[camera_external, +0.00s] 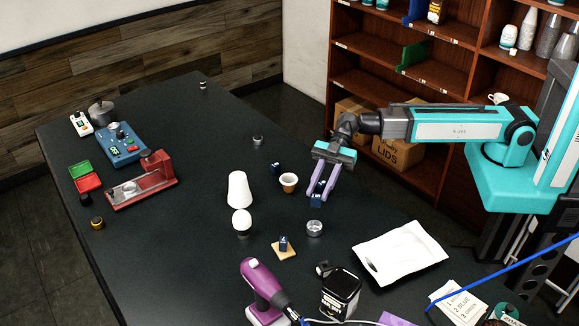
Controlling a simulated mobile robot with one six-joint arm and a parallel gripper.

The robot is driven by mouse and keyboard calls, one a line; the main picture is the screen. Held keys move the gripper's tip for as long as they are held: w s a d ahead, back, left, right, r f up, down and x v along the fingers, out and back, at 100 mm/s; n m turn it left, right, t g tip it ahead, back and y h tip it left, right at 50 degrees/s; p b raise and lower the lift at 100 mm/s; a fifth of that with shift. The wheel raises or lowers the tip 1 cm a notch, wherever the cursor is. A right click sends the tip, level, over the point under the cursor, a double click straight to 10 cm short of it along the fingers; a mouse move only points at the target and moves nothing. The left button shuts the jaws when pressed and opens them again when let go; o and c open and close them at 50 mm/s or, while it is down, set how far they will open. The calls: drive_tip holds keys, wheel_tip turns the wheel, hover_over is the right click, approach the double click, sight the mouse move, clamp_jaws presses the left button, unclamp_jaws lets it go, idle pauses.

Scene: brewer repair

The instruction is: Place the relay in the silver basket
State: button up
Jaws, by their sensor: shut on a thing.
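My gripper (319,192), with purple fingers, points down over the right part of the black table. It is shut on a small dark blue relay (317,201). The silver basket (314,229), a small round metal cup, sits just below the relay in the picture, toward the camera. The relay appears apart from the basket; its exact height above the table is hard to tell. A similar dark blue block (283,243) sits on a tan square, and another dark blue block (276,168) stands farther back.
A cream-coloured cup (289,182) stands left of my gripper. A white cone (239,189) and a white bulb-like object (242,222) are farther left. The table's centre left is clear.

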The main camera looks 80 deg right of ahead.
hover_over(317, 226)
drive_tip(key=shift+d+f, duration=0.15)
drive_tip(key=shift+f, duration=1.8)
drive_tip(key=shift+d+f, duration=0.15)
drive_tip(key=shift+f, duration=1.75)
clamp_jaws()
drive_tip(key=o, duration=1)
unclamp_jaws()
drive_tip(key=shift+o, duration=0.2)
drive_tip(key=shift+b, duration=0.3)
wheel_tip(317, 226, up, 7)
